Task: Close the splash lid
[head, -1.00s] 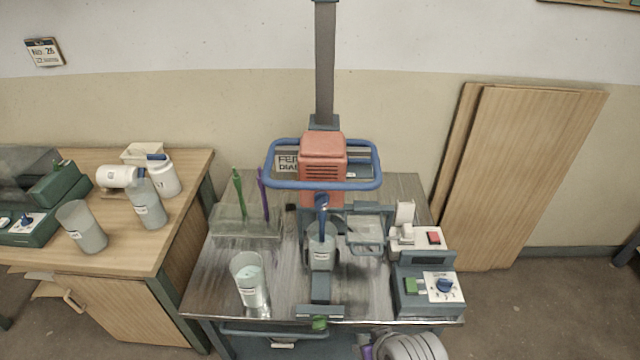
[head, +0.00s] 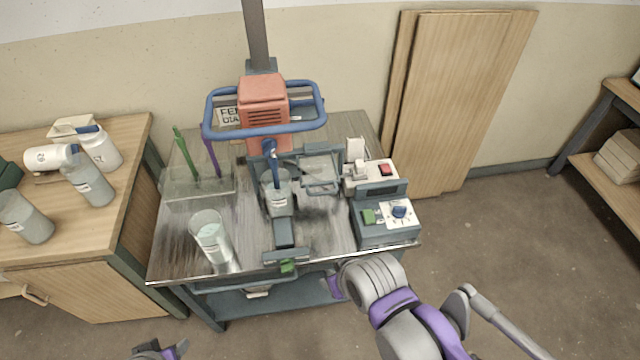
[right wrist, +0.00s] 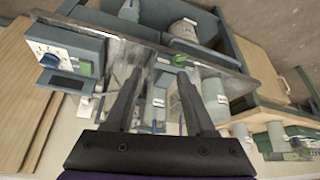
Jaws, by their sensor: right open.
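The splash lid (head: 320,172) is a clear, grey-framed panel in the head view. It sits out to the right of the mixing bucket (head: 278,196), not over it. The bucket stands on the mixer stand under the red mixer head (head: 264,100), with a blue shaft reaching into it. My right gripper (right wrist: 160,75) is open and empty in the right wrist view, near the table's front edge; in the head view its arm is at the lower right and the fingers are not clear. My left gripper (head: 160,351) is cut off at the bottom edge, its jaws unclear.
A blue ring guard (head: 265,128) surrounds the mixer head. A control box (head: 385,225) with a blue knob stands at the table's right. A clear cup (head: 211,238) stands front left, and a rack (head: 198,184) with green and purple sticks behind it. Floor at right is clear.

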